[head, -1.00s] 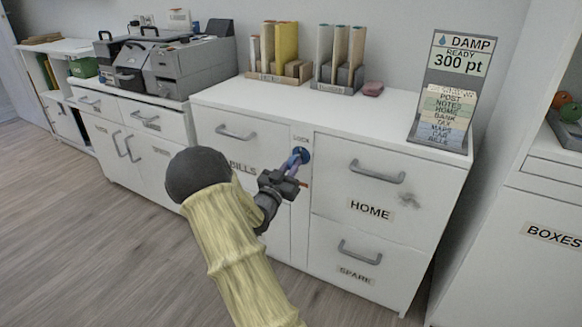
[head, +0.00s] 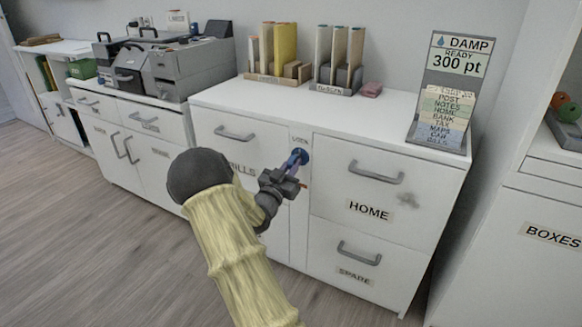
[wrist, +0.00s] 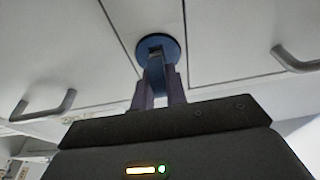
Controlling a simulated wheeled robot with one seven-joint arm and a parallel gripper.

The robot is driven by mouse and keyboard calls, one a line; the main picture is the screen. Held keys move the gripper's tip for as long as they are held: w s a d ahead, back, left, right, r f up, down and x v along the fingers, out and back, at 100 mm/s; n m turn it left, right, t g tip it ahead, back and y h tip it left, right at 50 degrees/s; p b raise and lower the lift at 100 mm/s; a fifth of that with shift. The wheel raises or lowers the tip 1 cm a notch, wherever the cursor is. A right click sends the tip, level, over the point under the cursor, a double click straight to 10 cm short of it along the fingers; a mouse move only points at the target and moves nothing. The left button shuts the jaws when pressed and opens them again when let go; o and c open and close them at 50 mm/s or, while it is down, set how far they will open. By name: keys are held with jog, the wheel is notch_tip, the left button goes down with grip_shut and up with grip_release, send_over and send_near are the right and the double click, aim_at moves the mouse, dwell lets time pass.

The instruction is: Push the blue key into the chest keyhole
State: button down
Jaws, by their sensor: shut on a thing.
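The blue key (wrist: 155,75) is held between the two fingers of my gripper (wrist: 160,95), which is shut on it. In the head view my gripper (head: 287,177) is at the front of the white chest (head: 255,98). The round blue keyhole plate (wrist: 170,45) is on the narrow strip between the drawers, under the LOCK label; it also shows in the head view (head: 301,155). The key's far end meets the plate at its middle in the wrist view. How deep it sits I cannot tell.
The HOME drawer handle (head: 376,172) is to the right of my gripper and the BILLS door handle (head: 235,134) to the left. Folder racks (head: 333,88) and a DAMP sign (head: 452,90) stand on top. Floor (head: 90,230) is clear at left.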

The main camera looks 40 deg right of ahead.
jog(key=shift+w+d, duration=0.3)
jog(key=shift+d, duration=0.35)
dwell(0.6)
jog(key=c, duration=1.2)
grip_release()
jog(key=shift+c, duration=0.2)
jog(key=o, duration=0.6)
jog(key=shift+c, duration=0.2)
jog(key=v, duration=0.6)
jog(key=shift+b, duration=0.45)
